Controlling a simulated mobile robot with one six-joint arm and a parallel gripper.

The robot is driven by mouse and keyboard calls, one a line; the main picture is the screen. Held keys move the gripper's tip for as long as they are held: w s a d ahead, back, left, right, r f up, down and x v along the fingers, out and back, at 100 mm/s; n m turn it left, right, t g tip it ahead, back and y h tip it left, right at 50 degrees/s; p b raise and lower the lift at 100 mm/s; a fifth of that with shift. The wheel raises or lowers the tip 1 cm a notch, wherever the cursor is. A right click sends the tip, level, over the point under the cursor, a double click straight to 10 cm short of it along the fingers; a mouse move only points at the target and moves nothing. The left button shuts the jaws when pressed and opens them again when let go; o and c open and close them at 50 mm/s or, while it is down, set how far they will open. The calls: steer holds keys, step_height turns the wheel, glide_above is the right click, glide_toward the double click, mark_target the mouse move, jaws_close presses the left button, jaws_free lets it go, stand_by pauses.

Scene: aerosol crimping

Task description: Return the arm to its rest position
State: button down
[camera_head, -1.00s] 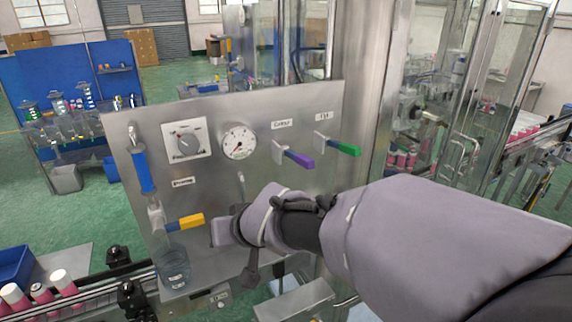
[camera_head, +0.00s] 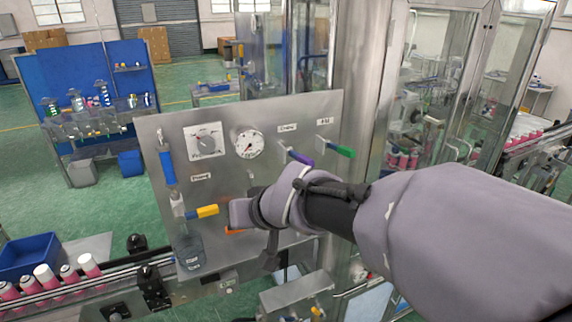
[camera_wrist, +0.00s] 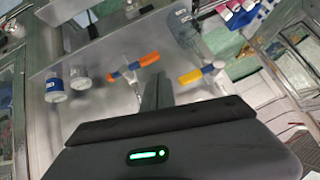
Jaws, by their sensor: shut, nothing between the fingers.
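My arm, in a grey sleeve, reaches in from the right in the head view. My gripper (camera_head: 240,212) is in front of the lower part of the steel control panel (camera_head: 262,180). Its jaws are shut with nothing between them. In the head view it overlaps an orange handle (camera_head: 234,232), which is partly hidden. A yellow handle (camera_head: 207,211) is just to its left. The wrist view shows the dark finger (camera_wrist: 156,92) pointing between the orange handle (camera_wrist: 149,59) and the yellow handle (camera_wrist: 190,77). Whether it touches either handle is unclear.
A clear cup (camera_head: 189,252) sits below the yellow handle. A conveyor with pink cans (camera_head: 46,277) is at lower left. Glass enclosures (camera_head: 430,80) stand behind right.

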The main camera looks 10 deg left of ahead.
steer(key=s+d+f+m+h+b, duration=0.2)
steer(key=s+d+f+m+b, duration=0.2)
steer(key=s+d+f+b, duration=0.6)
steer(key=s+d+f+m+h+b, duration=0.2)
steer(key=s+d+f+m+b, duration=0.3)
steer(key=s+d+f+b, duration=0.6)
steer(key=d+f+b, duration=0.4)
steer(key=f, duration=0.1)
steer(key=shift+s+d+f+m+g+h, duration=0.15)
steer(key=shift+s+f+m+g+h, duration=0.15)
steer(key=shift+f+g, duration=0.1)
steer(key=c, duration=2.2)
jaws_free()
